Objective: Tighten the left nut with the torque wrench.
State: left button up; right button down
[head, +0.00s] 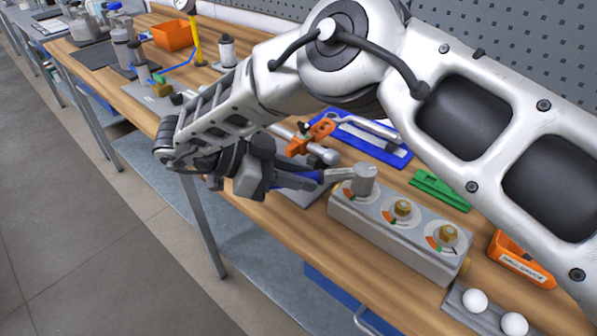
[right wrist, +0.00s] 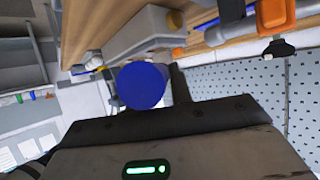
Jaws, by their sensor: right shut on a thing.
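My right gripper (head: 272,178) is shut on the blue handle of the torque wrench (head: 338,175). The rounded blue handle end (right wrist: 140,86) fills the middle of the right wrist view. The wrench lies roughly level, and its metal socket head (head: 364,178) is over the left position of a grey block (head: 380,236). The head hides the left nut, so I cannot tell how fully it is seated. The brass middle nut (head: 403,208) and right nut (head: 447,233) show uncovered, each with a coloured dial marking around it. My left gripper is not in view.
A blue tray (head: 392,155) with a tool lies behind the block, beside an orange tool (head: 312,136) and a green piece (head: 438,189). An orange bin (head: 520,262) and white balls (head: 475,300) are to the right. My right arm crosses above the bench.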

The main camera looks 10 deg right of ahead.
jog(key=shift+r+p, duration=0.4)
jog(key=shift+r, duration=0.75)
dwell(1.4)
jog(key=shift+r, duration=0.15)
